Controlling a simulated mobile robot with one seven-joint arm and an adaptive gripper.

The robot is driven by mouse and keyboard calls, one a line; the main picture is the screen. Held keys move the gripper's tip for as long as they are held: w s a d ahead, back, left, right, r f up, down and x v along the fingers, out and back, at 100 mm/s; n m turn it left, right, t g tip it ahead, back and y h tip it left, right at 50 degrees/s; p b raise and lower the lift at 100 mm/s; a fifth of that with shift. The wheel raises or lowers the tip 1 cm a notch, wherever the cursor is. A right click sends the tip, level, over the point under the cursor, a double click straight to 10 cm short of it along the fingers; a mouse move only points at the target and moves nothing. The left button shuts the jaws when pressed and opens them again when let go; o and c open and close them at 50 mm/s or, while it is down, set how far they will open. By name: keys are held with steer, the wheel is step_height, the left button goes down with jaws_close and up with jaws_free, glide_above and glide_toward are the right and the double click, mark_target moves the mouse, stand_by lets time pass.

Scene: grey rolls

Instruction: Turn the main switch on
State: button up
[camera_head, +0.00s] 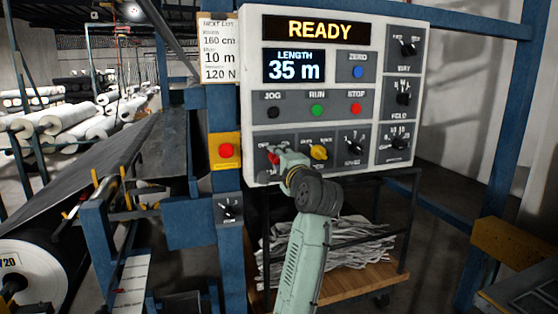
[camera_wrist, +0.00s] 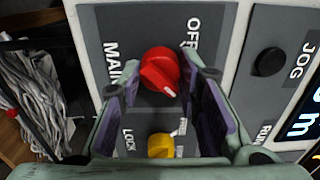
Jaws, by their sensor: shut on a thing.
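The red main switch (camera_wrist: 158,68) is a round knob with a white mark on its grip, on a grey plate marked MAIN and OFF. In the wrist view its white mark points down and to the right, away from the OFF label. My gripper (camera_wrist: 160,82) has its fingers on both sides of the knob and is shut on it. In the head view my gripper (camera_head: 283,160) is at the lower left of the white control panel (camera_head: 253,75), and the red switch (camera_head: 272,158) is partly hidden behind it.
A yellow knob (camera_head: 319,152) sits close to the right of the switch; the wrist view shows it (camera_wrist: 160,146) beside the fingers. Above are the black JOG, green RUN (camera_head: 317,109) and red STOP buttons. A red button on a yellow box (camera_head: 226,151) is at the left. The display reads READY.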

steer(key=o, duration=1.2)
steer(key=shift+c, duration=0.2)
steer(key=v, duration=1.2)
steer(key=shift+a, duration=0.1)
